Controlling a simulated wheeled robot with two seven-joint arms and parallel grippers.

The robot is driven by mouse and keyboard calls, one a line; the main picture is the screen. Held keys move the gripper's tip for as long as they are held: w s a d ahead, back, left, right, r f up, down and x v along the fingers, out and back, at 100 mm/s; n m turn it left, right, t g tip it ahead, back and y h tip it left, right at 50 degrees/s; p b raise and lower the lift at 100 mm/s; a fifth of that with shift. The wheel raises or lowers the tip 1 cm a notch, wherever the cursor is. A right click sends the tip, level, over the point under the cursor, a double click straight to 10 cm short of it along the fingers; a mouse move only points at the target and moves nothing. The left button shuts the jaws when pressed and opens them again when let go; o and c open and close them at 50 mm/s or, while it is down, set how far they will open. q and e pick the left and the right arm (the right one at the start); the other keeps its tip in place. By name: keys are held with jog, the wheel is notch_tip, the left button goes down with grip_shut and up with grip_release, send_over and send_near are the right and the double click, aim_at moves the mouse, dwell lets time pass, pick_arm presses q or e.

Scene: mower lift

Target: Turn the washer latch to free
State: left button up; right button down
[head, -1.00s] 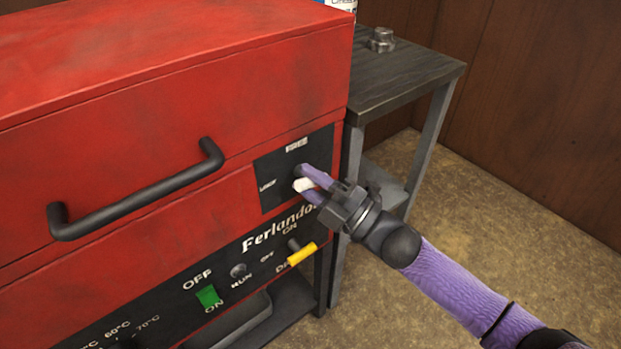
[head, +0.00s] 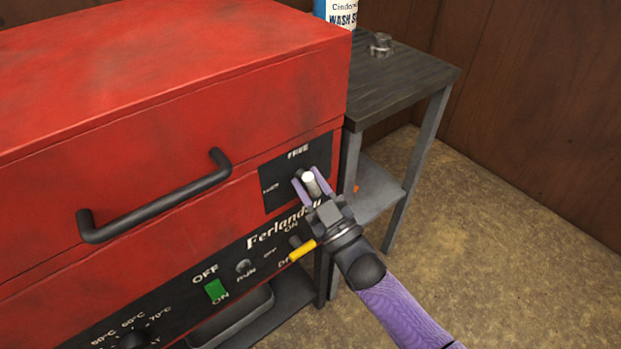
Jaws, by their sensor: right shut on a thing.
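The red washer (head: 120,130) fills the left of the head view. Its latch (head: 309,182) is a small knob with a white handle on a black plate (head: 277,187) at the right of the front. The plate reads "FREE" at the top; a second label at its left is too small to read surely. My right gripper (head: 309,186) is shut on the latch handle, one purple finger on each side of it. The handle's white end points up between the fingers, toward the "FREE" side. My left gripper is not in view.
A black bar handle (head: 155,205) sticks out left of the latch. Below are a yellow lever (head: 302,250), a green switch (head: 215,290) and a dial (head: 133,340). A dark side table (head: 400,80) holds a metal part (head: 381,44) and a bottle (head: 340,12). Floor at right is clear.

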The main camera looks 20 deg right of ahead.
jog(key=m+h+p, duration=0.1)
jog(key=m+h, duration=0.1)
jog(key=m, duration=0.2)
jog(key=shift+r, duration=0.1)
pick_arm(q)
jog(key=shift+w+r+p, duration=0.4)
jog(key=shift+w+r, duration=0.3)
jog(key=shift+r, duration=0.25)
pick_arm(e)
jog(key=shift+m+h, duration=0.8)
jog(key=shift+m, duration=0.2)
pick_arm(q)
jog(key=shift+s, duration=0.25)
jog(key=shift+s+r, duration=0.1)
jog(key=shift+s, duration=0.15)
pick_arm(e)
jog(key=shift+c, duration=2)
grip_release()
pick_arm(q)
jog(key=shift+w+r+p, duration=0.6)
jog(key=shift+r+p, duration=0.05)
jog(key=shift+p, duration=0.1)
pick_arm(e)
jog(key=v, duration=1)
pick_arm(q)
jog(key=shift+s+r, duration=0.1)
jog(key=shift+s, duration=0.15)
pick_arm(e)
jog(key=shift+f, duration=0.3)
